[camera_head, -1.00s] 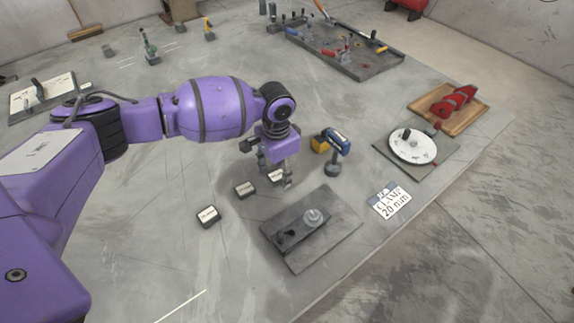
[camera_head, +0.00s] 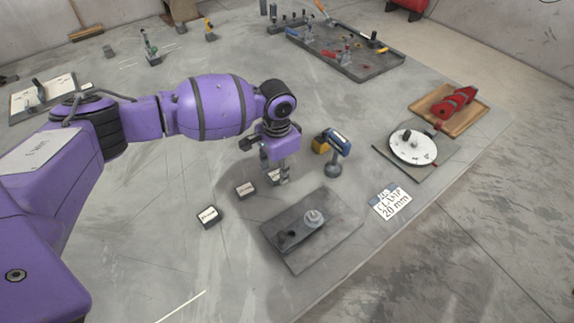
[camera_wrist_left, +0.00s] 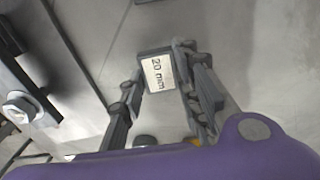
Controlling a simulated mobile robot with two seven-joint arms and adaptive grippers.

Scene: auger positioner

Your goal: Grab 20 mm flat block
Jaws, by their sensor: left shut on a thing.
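The 20 mm flat block (camera_wrist_left: 158,74) is a small dark block with a white "20 mm" label on top. In the left wrist view it sits between the fingers of my left gripper (camera_wrist_left: 157,72), which is shut on it. In the head view, the block (camera_head: 273,176) is partly hidden behind the fingers of my left gripper (camera_head: 274,180), low at the table. I cannot tell whether the block touches the table. My right gripper is not in view.
Two similar labelled blocks, a middle one (camera_head: 245,190) and a left one (camera_head: 208,217), lie nearby. A grey plate with a clamp (camera_head: 335,248) is in front, a "CLAMP 20 mm" card (camera_head: 394,204) to the right.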

